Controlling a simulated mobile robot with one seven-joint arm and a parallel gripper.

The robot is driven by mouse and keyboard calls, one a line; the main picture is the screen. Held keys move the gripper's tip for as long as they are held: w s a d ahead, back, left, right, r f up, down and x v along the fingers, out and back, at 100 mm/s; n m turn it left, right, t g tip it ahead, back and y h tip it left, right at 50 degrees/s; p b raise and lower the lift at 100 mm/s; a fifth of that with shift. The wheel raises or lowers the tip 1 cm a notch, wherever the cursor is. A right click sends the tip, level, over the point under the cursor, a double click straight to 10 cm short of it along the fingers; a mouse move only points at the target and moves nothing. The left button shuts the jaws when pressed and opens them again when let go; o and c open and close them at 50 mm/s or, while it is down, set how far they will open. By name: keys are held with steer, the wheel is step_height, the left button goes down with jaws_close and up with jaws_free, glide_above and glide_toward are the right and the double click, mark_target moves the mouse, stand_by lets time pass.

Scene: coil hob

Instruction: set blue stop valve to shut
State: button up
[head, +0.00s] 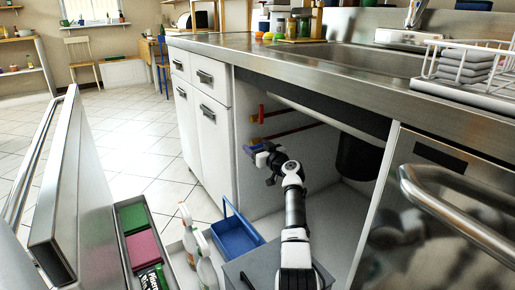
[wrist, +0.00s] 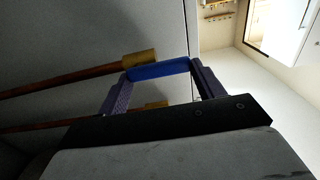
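The blue stop valve's lever (wrist: 158,70) lies crosswise between my fingertips in the wrist view, beside a brass valve body (wrist: 140,59) on a copper pipe. My gripper (wrist: 160,68) has its two purple fingers wide apart, one near each end of the lever. I cannot tell whether they touch it. In the head view, my gripper (head: 254,150) is inside the open under-sink cabinet, at the blue lever, which is small and partly hidden there. A red valve handle (head: 261,113) sits above it on another copper pipe.
A dark cylinder (head: 358,157) hangs under the sink at right. The steel counter (head: 300,60) is above my arm. A grey box (head: 262,268) is below.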

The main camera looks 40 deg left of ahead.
steer(key=c, duration=0.4)
steer(key=shift+o, duration=0.2)
steer(key=m, duration=0.4)
steer(key=shift+w+d+r+m+b, duration=0.1)
steer(key=shift+w+r+m+b, duration=0.1)
steer(key=shift+r+m+b, duration=0.15)
steer(key=m, duration=0.4)
steer(key=shift+w+d+r+m, duration=0.15)
steer(key=shift+w+r+m, duration=0.1)
steer(key=shift+w+r, duration=0.15)
steer(key=shift+w+d+m+p, duration=0.15)
steer(key=shift+w+m+p, duration=0.15)
steer(key=shift+m, duration=1.15)
steer(key=shift+w+d+m+p, duration=0.15)
steer(key=shift+w+m, duration=0.15)
steer(key=shift+m, duration=1.2)
steer(key=shift+w+d+m+p, duration=0.1)
steer(key=shift+w+m+p, duration=0.2)
steer(key=shift+m, duration=1.15)
steer(key=o, duration=1)
